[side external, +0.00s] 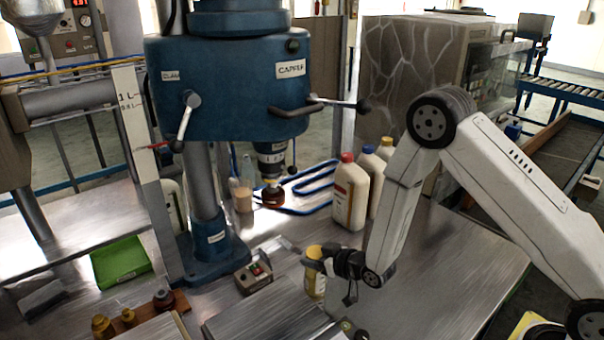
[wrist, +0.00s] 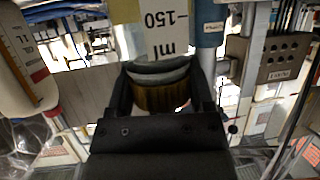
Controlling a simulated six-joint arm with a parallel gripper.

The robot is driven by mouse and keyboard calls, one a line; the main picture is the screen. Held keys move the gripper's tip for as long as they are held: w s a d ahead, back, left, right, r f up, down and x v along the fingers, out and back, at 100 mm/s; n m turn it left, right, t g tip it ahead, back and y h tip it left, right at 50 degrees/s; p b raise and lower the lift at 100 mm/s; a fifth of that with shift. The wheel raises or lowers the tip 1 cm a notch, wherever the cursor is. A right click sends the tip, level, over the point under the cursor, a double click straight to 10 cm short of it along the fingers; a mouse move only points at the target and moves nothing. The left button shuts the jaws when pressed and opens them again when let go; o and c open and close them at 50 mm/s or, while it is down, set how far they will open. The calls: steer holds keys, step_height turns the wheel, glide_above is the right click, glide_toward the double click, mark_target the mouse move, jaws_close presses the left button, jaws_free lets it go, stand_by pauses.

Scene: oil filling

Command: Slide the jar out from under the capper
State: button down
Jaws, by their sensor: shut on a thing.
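The jar (side external: 314,284) is small and yellowish and looks upright in the side view, low over or on the metal table. It is to the right of and nearer than the capper's head (side external: 272,195), not directly beneath it. The blue capper (side external: 225,85) stands on a column. My gripper (side external: 328,264) is shut on the jar from the right. Whether the jar touches the table is unclear.
A control box (side external: 254,277) with buttons stands left of the jar. White bottles (side external: 350,192) stand behind it. A green tray (side external: 121,260) and brass weights (side external: 103,327) are at the left. The table at the right (side external: 450,265) is clear.

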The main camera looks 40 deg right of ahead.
steer(key=shift+s, duration=0.2)
jaws_free()
stand_by(0.3)
steer(key=v, duration=0.8)
steer(key=shift+w+d, duration=0.1)
stand_by(0.6)
steer(key=s+d+r+g+h, duration=0.1)
steer(key=s+r+g, duration=0.3)
steer(key=s+g, duration=0.1)
steer(key=s+d+r+m+g, duration=0.1)
steer(key=s+r+g, duration=0.3)
steer(key=s, duration=0.4)
steer(key=shift+s+d+r+m+g+h, duration=0.15)
steer(key=shift+d+r+m+g+h, duration=0.2)
steer(key=shift+d+g, duration=0.45)
